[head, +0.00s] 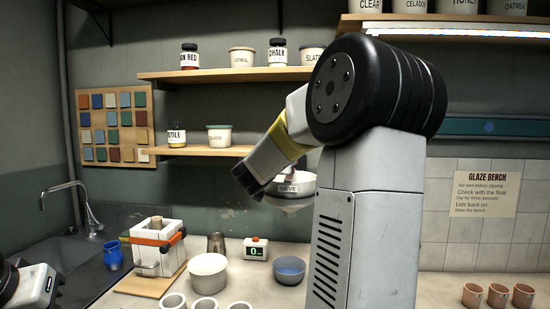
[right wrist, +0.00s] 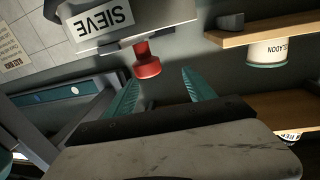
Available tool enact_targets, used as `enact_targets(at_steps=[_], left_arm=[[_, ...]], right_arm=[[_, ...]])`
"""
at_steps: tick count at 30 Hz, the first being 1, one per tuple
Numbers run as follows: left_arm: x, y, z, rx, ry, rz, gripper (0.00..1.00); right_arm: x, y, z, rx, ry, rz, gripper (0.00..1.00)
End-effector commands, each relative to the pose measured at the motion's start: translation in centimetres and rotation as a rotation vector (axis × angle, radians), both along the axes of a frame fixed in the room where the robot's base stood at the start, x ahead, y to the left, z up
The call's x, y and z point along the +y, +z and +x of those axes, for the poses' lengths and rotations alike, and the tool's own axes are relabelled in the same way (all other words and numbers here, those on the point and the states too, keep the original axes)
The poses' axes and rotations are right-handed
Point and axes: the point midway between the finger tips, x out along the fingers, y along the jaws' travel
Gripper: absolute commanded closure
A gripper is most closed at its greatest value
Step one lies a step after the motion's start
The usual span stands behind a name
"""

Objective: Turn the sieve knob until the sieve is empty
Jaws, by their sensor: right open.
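The sieve (head: 296,187) is a pale round vessel with a "SIEVE" label, mounted above the bench and partly hidden by my right arm in the head view. In the right wrist view its labelled body (right wrist: 110,22) shows at the top, and the red sieve knob (right wrist: 146,62) sticks out below it. My right gripper (right wrist: 154,90) is open, with its two teal fingers to either side of the knob's line and the knob just beyond the gap between them. I cannot see whether anything is in the sieve. My left gripper is not clearly seen; part of my left arm shows at the left edge.
A white bowl (head: 208,272) and a blue bowl (head: 289,270) stand on the bench. A small counter box (head: 256,249) reading 0 sits between them. A clamped white mould (head: 158,252) stands on a wooden board. Shelves with jars (head: 228,75) are on the wall behind.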

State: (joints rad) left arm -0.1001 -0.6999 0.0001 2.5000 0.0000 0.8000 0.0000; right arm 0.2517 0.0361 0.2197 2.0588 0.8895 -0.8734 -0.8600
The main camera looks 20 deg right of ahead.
Motion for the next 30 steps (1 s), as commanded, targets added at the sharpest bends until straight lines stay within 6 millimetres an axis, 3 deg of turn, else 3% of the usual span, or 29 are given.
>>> enact_targets(at_steps=[5,18,30], left_arm=[[0.0,0.0,0.0,0.0,0.0,0.0,1.0],[0.0,0.0,0.0,0.0,0.0,0.0,1.0],[0.0,0.0,0.0,0.0,0.0,0.0,1.0]], right_arm=[[-2.1,-0.4,0.1,0.004,-0.071,-0.015,0.37],[-6.4,-0.3,4.7,0.003,-0.071,-0.014,0.37],[-7.0,-0.3,5.5,0.003,-0.068,-0.015,0.37]])
